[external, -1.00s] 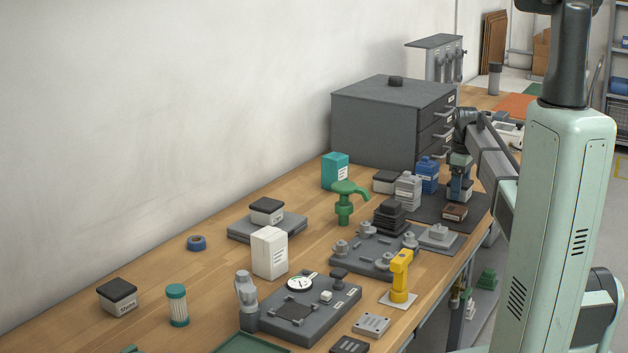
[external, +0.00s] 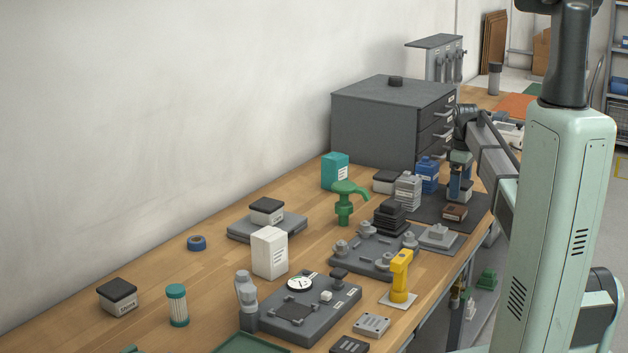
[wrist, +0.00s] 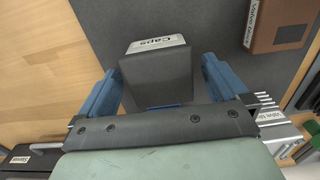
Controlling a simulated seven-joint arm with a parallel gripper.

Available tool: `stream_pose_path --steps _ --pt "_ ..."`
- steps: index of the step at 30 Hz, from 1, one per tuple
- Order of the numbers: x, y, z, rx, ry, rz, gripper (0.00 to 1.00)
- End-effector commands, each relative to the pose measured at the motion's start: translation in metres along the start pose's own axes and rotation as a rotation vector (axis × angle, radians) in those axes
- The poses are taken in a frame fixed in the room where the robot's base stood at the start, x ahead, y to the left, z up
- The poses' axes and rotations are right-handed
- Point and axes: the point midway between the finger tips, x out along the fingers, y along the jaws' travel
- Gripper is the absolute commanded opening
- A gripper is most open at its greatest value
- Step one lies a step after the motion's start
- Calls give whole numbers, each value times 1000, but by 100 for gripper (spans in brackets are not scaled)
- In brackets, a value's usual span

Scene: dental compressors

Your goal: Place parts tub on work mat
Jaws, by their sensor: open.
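A parts tub labelled "Caps" (wrist: 155,75), with a dark lid and a pale label, sits on the dark grey work mat (wrist: 215,20) in the wrist view. The tub also shows in part at the gripper in the external view (external: 467,196), on the mat (external: 425,205) near the bench's right edge. My gripper (wrist: 162,65) is open, its blue fingers either side of the tub. A narrow gap shows beside the right finger. In the external view my gripper (external: 461,184) is low over the mat, and partly hides the tub.
A brown box (external: 454,212) lies on the mat near the tub. A grey drawer cabinet (external: 375,125) stands behind. Bare bench (wrist: 45,70) shows left in the wrist view.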

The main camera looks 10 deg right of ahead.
Motion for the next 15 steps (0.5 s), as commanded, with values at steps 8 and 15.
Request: stream_pose_path --steps 8,15 --pt "-47 1 -1 0 1 1 100" --pt "-86 1 -1 0 1 1 100"
